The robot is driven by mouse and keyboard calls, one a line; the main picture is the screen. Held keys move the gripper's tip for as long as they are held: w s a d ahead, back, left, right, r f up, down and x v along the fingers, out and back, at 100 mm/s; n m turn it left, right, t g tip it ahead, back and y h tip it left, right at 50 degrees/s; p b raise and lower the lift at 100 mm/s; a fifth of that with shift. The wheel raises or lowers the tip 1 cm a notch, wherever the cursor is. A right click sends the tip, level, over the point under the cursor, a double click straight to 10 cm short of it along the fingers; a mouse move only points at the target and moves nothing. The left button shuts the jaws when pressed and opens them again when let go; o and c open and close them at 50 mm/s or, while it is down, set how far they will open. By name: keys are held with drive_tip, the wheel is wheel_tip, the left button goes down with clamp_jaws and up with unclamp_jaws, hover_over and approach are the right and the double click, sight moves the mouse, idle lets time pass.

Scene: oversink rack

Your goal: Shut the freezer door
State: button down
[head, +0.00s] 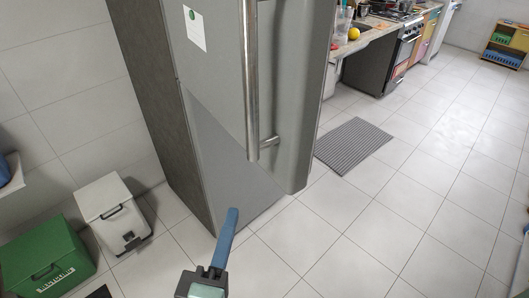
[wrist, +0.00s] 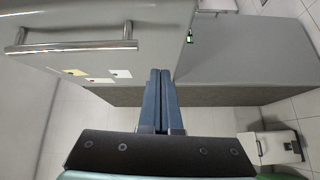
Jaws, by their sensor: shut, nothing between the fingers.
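The tall grey fridge-freezer (head: 140,90) stands left of centre with a dark side. Its upper door (head: 290,95), with a vertical metal bar handle (head: 251,90), stands open; its bottom edge slants out away from the lower front (head: 225,165). The lower front looks closed. In the wrist view, the open door (wrist: 150,22) fills the upper left, with its handle (wrist: 70,47) there too. My gripper (head: 232,212) is shut and empty, its blue fingers together. In the head view it appears in front of the lower front, below the door. I cannot tell whether it touches anything.
A white bin (head: 115,205) and a green bin (head: 50,262) stand on the floor left of the fridge. A grey ribbed mat (head: 352,145) lies to the right. A counter and stove (head: 405,45) stand further back. Tiled floor is open at the right.

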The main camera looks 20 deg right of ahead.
drive_tip(key=n+p, duration=0.1)
drive_tip(key=p, duration=0.3)
approach(271, 160)
drive_tip(key=w+a, duration=0.1)
drive_tip(key=w, duration=0.3)
drive_tip(key=d, duration=0.1)
drive_tip(key=w+d+p, duration=0.1)
drive_tip(key=d, duration=0.1)
drive_tip(key=shift+w+d+f+p, duration=0.15)
drive_tip(key=shift+d+p, duration=0.2)
drive_tip(key=shift+d, duration=0.2)
drive_tip(key=shift+d, duration=0.1)
